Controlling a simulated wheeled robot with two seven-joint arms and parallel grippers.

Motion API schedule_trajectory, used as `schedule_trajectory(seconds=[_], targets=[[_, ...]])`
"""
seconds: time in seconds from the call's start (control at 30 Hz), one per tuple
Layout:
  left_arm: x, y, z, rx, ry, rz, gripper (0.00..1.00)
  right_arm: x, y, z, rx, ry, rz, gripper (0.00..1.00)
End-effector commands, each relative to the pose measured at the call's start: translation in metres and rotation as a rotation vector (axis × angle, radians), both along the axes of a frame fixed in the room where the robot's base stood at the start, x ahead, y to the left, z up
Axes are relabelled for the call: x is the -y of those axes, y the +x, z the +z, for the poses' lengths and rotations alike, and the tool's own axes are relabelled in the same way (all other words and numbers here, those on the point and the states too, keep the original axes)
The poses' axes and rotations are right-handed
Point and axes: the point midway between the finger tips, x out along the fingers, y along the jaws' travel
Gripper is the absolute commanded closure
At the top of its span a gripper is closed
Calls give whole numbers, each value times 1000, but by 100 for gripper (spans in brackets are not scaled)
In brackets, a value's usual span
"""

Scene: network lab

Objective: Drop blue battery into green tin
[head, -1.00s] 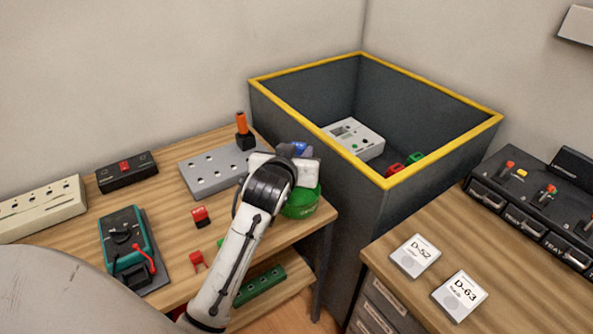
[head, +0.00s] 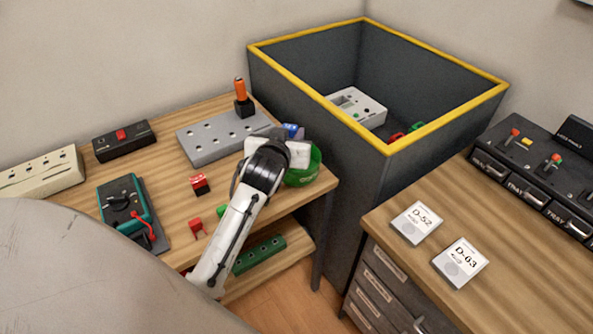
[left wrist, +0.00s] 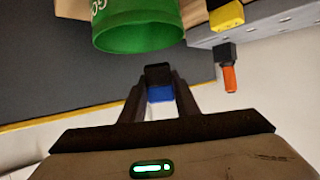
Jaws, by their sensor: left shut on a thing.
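The blue battery (left wrist: 160,94), with a black end, is held between the fingers of my left gripper (left wrist: 158,84). In the head view a bit of the battery's blue (head: 292,130) shows just beyond the gripper. The green tin (head: 312,170) stands at the right front corner of the left table, partly hidden by my left gripper. The tin also shows in the left wrist view (left wrist: 138,32), close to the fingertips and apart from the battery. In the head view the gripper and battery appear above and behind the tin's rim. My right gripper is not in view.
A grey bin with a yellow rim (head: 440,118) stands right behind the tin. A grey socket block (head: 205,142) with an orange-topped plug (head: 241,92), a red block (head: 200,184) and a teal meter (head: 124,202) lie left on the table.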

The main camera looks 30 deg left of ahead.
Motion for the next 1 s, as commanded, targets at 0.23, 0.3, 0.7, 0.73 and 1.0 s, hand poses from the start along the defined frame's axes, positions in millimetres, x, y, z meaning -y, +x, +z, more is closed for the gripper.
schedule_trajectory(seconds=[0.23, 0.3, 0.7, 0.73, 1.0], targets=[[0, 0, 1, 3, 1, 0, 96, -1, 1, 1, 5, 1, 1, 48], [0, 0, 1, 2, 1, 0, 64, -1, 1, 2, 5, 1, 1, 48], [0, 0, 2, 1, 0, 0, 50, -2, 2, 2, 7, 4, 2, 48], [0, 0, 4, 1, 0, 0, 50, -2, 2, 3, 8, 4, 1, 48], [0, 1, 51, 7, 1, 1, 50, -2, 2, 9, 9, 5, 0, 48]])
